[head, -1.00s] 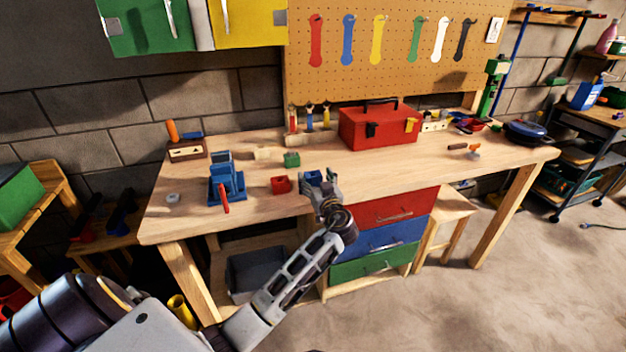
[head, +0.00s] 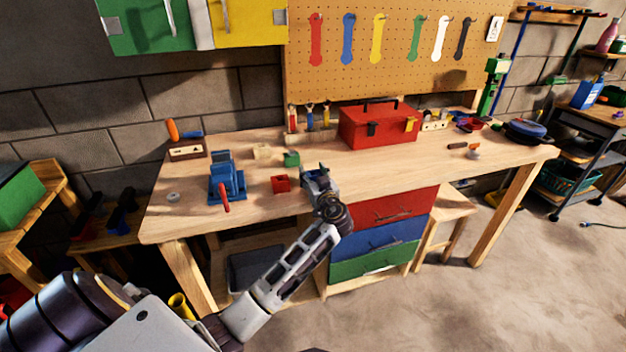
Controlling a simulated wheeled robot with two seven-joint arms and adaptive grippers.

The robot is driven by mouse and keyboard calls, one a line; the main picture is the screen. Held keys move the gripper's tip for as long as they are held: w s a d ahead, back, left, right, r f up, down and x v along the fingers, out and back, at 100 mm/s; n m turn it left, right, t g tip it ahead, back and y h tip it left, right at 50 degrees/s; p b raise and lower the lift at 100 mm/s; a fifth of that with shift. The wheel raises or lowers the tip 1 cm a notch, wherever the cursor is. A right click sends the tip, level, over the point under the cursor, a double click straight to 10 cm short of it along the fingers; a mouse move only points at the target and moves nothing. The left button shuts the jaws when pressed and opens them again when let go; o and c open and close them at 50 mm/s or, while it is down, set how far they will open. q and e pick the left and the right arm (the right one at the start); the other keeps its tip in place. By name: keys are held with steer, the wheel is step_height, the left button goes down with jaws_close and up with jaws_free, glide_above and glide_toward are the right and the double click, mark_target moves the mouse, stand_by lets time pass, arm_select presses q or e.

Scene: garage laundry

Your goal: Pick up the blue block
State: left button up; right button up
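The blue block (head: 310,175) is at the front edge area of the workbench, right of a red block (head: 281,184). It is partly hidden by my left gripper (head: 317,181), whose fingers are down around it or right beside it. The fingers and block overlap at this small size, so I cannot tell whether they are shut on it or whether it touches the bench. My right gripper is not in view.
A green block (head: 291,159) and a wooden block (head: 262,152) lie behind. A blue vise (head: 226,184) stands to the left and a red toolbox (head: 378,126) at the back. The bench top (head: 400,172) right of my gripper is clear.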

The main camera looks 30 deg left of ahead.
arm_select(q)
steer(key=c, duration=0.4)
step_height(320, 180, up, 10)
steer(key=shift+r, duration=0.1)
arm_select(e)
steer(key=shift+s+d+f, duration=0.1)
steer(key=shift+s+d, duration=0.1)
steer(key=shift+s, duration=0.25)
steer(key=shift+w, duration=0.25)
